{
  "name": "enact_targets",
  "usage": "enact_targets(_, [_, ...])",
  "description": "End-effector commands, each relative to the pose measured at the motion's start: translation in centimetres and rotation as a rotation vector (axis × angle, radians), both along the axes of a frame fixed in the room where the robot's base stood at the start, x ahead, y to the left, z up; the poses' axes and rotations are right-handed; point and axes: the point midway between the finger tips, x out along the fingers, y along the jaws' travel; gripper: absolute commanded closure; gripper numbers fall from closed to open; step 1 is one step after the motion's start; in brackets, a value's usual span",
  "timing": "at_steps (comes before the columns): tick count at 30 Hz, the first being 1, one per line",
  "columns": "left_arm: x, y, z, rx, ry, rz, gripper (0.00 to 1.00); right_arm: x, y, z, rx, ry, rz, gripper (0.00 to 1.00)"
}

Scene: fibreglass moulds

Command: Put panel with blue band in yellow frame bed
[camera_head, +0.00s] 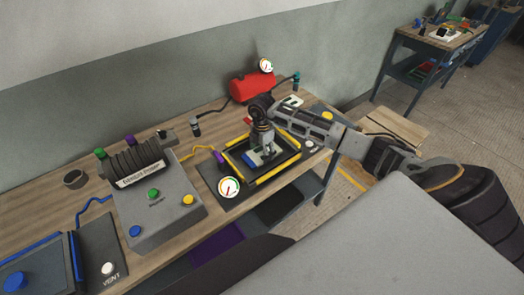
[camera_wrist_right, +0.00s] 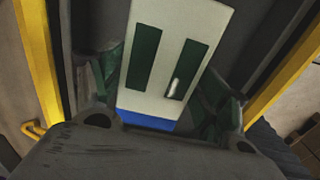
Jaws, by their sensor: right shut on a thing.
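The panel with the blue band (camera_head: 254,160) is pale, and its blue end shows under my right gripper (camera_head: 265,150) in the head view. In the right wrist view the panel (camera_wrist_right: 160,60) is white with two dark green strips and a blue band at its near end. My right gripper is shut on it. The yellow frame bed (camera_head: 285,171) is a dark bed with yellow rails. The panel is over the bed, between the rails; whether it touches the bed I cannot tell. My left gripper is not in view.
A grey console (camera_head: 152,215) with coloured buttons stands left of the bed. A dial gauge (camera_head: 229,187) is at the bed's front corner. A red tank (camera_head: 251,87) stands behind. A blue-edged bed (camera_head: 35,265) lies at the lower left.

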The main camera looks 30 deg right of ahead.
Motion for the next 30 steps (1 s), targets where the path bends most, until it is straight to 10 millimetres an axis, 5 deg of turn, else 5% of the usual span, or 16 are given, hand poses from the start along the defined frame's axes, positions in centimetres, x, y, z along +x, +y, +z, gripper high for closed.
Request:
enact_targets(10, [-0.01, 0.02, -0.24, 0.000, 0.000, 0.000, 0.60, 0.01, 0.00, -0.31, 0.000, 0.000, 0.000, 0.51])
enact_targets(11, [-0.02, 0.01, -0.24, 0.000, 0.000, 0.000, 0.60, -0.01, 0.00, -0.34, 0.000, 0.000, 0.000, 0.24])
enact_targets(16, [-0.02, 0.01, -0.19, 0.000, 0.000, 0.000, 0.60, -0.01, 0.00, -0.29, 0.000, 0.001, 0.000, 0.04])
enact_targets(30, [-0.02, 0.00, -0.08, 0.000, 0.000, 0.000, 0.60, -0.01, 0.00, -0.10, 0.000, 0.001, 0.000, 0.04])
